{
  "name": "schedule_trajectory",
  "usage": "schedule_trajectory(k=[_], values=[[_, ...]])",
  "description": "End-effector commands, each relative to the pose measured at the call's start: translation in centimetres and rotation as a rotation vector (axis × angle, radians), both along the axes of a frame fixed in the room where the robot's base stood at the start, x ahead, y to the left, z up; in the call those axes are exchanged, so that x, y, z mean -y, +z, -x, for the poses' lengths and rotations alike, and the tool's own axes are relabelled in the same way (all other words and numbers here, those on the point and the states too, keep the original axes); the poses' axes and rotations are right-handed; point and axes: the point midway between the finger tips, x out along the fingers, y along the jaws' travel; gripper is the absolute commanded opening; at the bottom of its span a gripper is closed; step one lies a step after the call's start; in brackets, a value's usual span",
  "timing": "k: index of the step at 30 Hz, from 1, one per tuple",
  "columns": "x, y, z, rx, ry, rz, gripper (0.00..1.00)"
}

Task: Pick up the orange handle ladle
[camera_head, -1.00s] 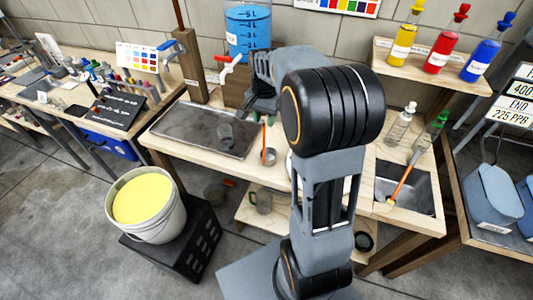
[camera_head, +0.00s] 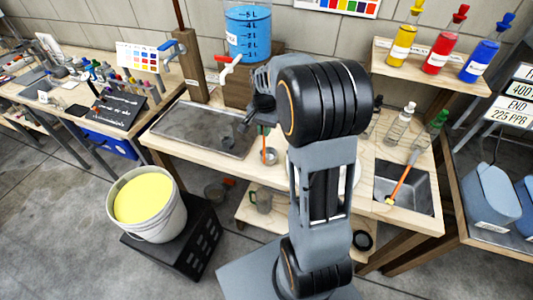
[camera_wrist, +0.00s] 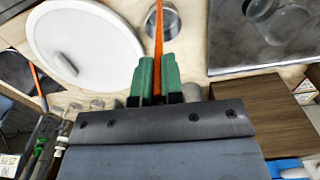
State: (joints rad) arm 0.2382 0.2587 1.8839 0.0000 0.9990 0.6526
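The orange handle ladle stands on the wooden counter left of my arm. In the head view its small metal cup (camera_head: 269,156) shows, with part of the handle just above it. In the wrist view the orange handle (camera_wrist: 158,28) runs down between the two green fingers of my gripper (camera_wrist: 158,75), and a round metal cup is beside its top. In the head view my gripper (camera_head: 264,128) is partly hidden by my arm and is at the handle, above the cup. The finger gap is narrow, and I cannot tell whether the fingers press on the handle.
A metal sink tray (camera_head: 190,128) with a clear glass is to the left. A white round plate (camera_wrist: 85,45) is beside the ladle in the wrist view. Another orange stick (camera_head: 401,184) leans in the right basin (camera_head: 420,205). A blue container (camera_head: 248,32) stands behind.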

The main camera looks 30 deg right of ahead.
Motion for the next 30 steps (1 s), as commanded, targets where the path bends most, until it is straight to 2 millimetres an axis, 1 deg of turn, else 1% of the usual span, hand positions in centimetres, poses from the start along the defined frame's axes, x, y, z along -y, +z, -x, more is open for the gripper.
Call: schedule_trajectory(k=[2,12,17,20,23,26,30], values=[[0.0,0.0,0.0,0.000,0.000,0.000,0.00],[0.0,0.1,0.0,0.001,0.000,0.001,0.00],[0.0,0.7,0.0,0.001,0.000,0.001,0.00],[0.0,1.8,-0.1,0.003,0.000,0.001,0.00],[0.0,3.4,0.0,0.003,0.000,0.001,0.00],[0.6,5.0,1.5,0.006,-0.004,0.001,0.00],[1.4,7.7,3.7,0.007,-0.004,0.002,0.00]])
